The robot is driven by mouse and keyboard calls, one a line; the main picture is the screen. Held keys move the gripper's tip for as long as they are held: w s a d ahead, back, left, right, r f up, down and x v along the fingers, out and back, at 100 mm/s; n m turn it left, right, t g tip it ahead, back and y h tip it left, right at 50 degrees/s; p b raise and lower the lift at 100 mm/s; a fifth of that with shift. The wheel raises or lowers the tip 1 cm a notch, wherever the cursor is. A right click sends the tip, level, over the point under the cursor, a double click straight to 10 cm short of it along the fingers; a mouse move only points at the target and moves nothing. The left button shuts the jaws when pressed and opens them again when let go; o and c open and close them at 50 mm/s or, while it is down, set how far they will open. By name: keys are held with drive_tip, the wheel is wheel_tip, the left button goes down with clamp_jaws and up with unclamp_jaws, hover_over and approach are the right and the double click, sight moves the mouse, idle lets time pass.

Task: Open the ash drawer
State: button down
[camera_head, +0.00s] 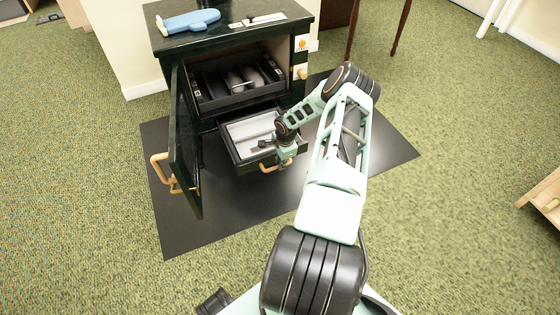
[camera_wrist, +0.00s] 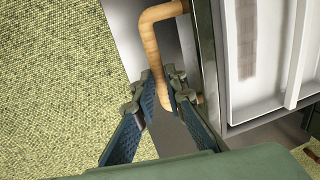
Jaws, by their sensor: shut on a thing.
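The ash drawer (camera_head: 246,132) sits low in a dark green stove (camera_head: 185,110) and stands pulled out, its pale, divided inside showing. Its tan bent handle (camera_head: 268,168) is on the front. My gripper (camera_head: 287,157) is at the right part of this handle. In the wrist view, the two blue-padded fingers (camera_wrist: 165,88) close around the handle bar (camera_wrist: 152,40), and the drawer's pale inside (camera_wrist: 262,60) is at the right. The exact finger contact is partly hidden.
The stove's door (camera_head: 184,140) stands open at the left, with its own tan handle (camera_head: 160,170). A blue object (camera_head: 190,21) lies on the stove top. A dark floor mat (camera_head: 240,205) lies below. Green carpet is clear around it.

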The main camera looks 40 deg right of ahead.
drive_tip(key=shift+s+a+f+p, duration=0.15)
drive_tip(key=shift+s+a, duration=0.25)
drive_tip(key=shift+s, duration=0.45)
drive_tip(key=shift+s+a+p, duration=0.25)
drive_tip(key=shift+s+a, duration=0.1)
drive_tip(key=shift+s, duration=0.45)
drive_tip(key=c, duration=2)
unclamp_jaws()
drive_tip(key=shift+d, duration=0.15)
drive_tip(key=shift+o, duration=0.2)
drive_tip(key=shift+d+r, duration=0.15)
drive_tip(key=shift+r, duration=0.05)
wheel_tip(320, 180, up, 12)
drive_tip(key=s, duration=0.2)
drive_tip(key=shift+a+f, duration=0.2)
drive_tip(key=shift+a, duration=0.15)
drive_tip(key=shift+s, duration=0.1)
